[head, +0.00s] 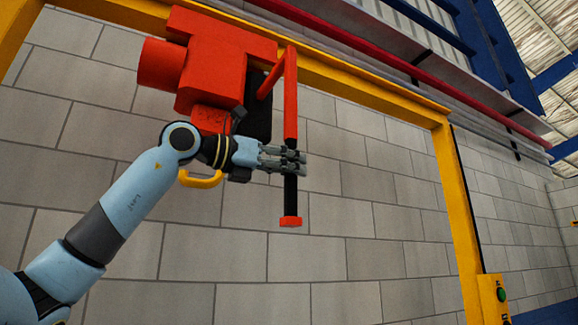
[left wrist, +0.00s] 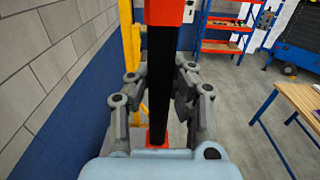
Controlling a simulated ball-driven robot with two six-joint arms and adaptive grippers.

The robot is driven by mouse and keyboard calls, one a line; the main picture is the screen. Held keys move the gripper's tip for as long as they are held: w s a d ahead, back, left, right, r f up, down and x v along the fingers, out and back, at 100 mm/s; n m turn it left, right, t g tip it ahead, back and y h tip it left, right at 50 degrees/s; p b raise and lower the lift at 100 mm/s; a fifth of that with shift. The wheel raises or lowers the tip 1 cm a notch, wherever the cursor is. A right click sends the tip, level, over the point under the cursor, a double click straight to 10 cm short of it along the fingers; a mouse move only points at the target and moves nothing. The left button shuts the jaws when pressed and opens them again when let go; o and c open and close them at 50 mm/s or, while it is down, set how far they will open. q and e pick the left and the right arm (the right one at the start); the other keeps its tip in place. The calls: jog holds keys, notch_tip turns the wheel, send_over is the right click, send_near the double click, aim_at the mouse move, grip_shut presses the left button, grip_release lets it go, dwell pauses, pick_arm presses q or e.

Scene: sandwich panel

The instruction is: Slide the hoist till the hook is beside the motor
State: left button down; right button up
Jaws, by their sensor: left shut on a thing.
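The red hoist (head: 222,66) hangs on the yellow overhead beam (head: 340,80) in the head view. A red arm on its right side carries an upright black handle (head: 290,206) with a red end. My left gripper (head: 284,159) is shut around this black handle, below the hoist. In the left wrist view the handle (left wrist: 161,60) stands between the fingers of my left gripper (left wrist: 160,90). A yellow curved piece (head: 202,181), perhaps the hook, shows below my wrist, partly hidden by it. I cannot make out a separate motor. My right gripper is not in view.
A yellow post (head: 455,200) holds the beam's right end and bears a box with a green button (head: 502,294). A block wall (head: 330,250) stands behind. The left wrist view shows a wooden table (left wrist: 300,102), an orange and blue shelf (left wrist: 226,30) and open floor (left wrist: 250,85).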

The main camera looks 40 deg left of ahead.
aim_at(285, 122)
pick_arm(q)
jog(key=shift+s, duration=0.15)
jog(key=shift+a, duration=0.1)
jog(key=c, duration=1.2)
grip_release()
jog(key=shift+o, duration=0.2)
notch_tip(285, 122, up, 10)
jog(key=shift+r, duration=0.1)
